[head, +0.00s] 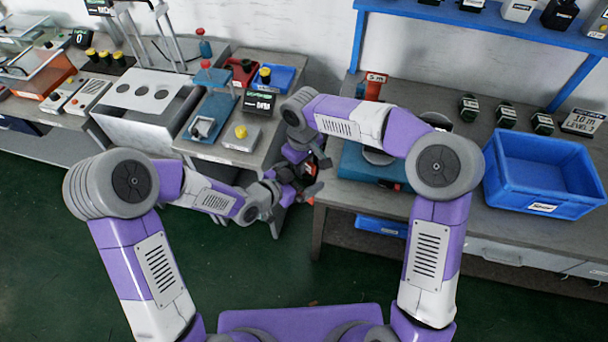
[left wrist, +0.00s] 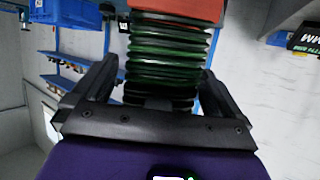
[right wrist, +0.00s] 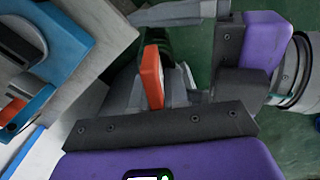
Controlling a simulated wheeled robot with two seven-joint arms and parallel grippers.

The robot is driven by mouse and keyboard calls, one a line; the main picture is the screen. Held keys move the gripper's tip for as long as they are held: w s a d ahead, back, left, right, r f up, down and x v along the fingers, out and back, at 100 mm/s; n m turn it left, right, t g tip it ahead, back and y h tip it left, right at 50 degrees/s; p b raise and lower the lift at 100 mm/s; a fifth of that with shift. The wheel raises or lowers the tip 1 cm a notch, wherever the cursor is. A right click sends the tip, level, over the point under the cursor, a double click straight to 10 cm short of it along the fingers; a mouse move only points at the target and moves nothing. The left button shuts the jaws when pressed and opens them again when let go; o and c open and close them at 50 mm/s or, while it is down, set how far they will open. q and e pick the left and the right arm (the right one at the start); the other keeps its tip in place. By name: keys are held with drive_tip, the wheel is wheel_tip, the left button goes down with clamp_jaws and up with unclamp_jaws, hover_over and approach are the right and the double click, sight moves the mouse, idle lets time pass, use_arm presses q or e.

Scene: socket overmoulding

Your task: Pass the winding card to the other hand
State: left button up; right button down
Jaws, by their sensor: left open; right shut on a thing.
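The winding card shows in the left wrist view as a stack of dark green windings (left wrist: 168,55) with an orange end at the top. In the right wrist view its orange end (right wrist: 152,76) shows, with dark green beside it. My right gripper (right wrist: 175,65) is shut on the card. My left gripper (left wrist: 160,80) is open, its fingers on either side of the green windings; I cannot tell whether they touch. In the head view both grippers meet in front of the gap between the benches, and the card is mostly hidden there.
A blue bin (head: 545,178) stands on the right bench, with a blue shelf above. The left bench holds a blue fixture (head: 210,115), a grey box with a yellow button (head: 240,136) and a small blue tray (head: 281,78). The bench edges are close to my grippers.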

use_arm(q)
drive_tip(key=shift+w+d+f, duration=0.1)
drive_tip(key=shift+d, duration=0.3)
use_arm(e)
drive_tip(key=shift+a+r, duration=0.1)
drive_tip(key=shift+a, duration=0.15)
use_arm(q)
drive_tip(key=shift+c, duration=0.5)
drive_tip(key=shift+d, duration=0.1)
drive_tip(key=c, duration=0.7)
drive_tip(key=shift+c, duration=0.7)
use_arm(e)
drive_tip(key=c, duration=1.5)
unclamp_jaws()
drive_tip(key=o, duration=0.4)
drive_tip(key=shift+o, duration=0.2)
drive_tip(key=shift+d, duration=0.1)
